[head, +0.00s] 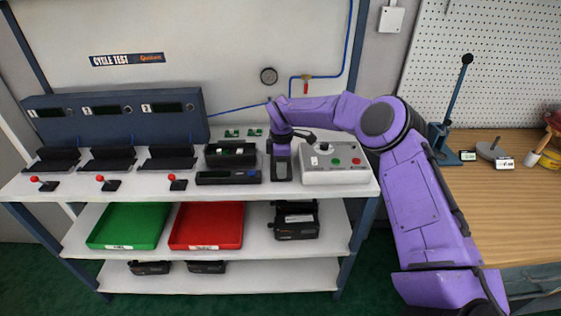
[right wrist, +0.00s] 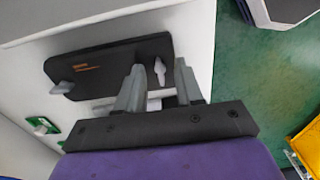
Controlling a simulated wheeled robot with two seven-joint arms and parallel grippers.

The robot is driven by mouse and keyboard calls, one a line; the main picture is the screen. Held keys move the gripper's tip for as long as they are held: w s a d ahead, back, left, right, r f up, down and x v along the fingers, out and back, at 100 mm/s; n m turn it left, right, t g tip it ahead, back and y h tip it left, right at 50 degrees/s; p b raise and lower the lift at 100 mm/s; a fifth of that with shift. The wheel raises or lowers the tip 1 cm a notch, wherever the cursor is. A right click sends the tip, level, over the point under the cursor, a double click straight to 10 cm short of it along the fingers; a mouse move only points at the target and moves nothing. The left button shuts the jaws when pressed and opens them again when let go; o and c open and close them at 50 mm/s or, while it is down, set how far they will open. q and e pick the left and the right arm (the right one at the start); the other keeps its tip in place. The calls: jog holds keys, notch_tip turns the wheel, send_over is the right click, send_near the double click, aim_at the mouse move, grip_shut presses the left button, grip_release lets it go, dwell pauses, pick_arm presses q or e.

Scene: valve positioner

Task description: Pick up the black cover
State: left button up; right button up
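The black cover (right wrist: 105,60) lies flat on the white bench top in the right wrist view, with an orange mark and grey wing-shaped screws. In the head view a dark part that looks like it shows below my right gripper (head: 281,153), largely hidden by it. In the right wrist view my right gripper (right wrist: 158,66) has its two grey fingers apart at the cover's near right corner, one grey screw showing between them. I cannot tell whether the fingers touch the cover. My left gripper is not in view.
An open black housing with green boards (head: 231,154) stands left of the gripper, a dark display unit (head: 228,177) in front of it. A grey control box (head: 334,163) stands close on the right. Green (head: 128,226) and red (head: 207,226) trays sit on the shelf below.

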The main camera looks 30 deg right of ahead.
grip_shut()
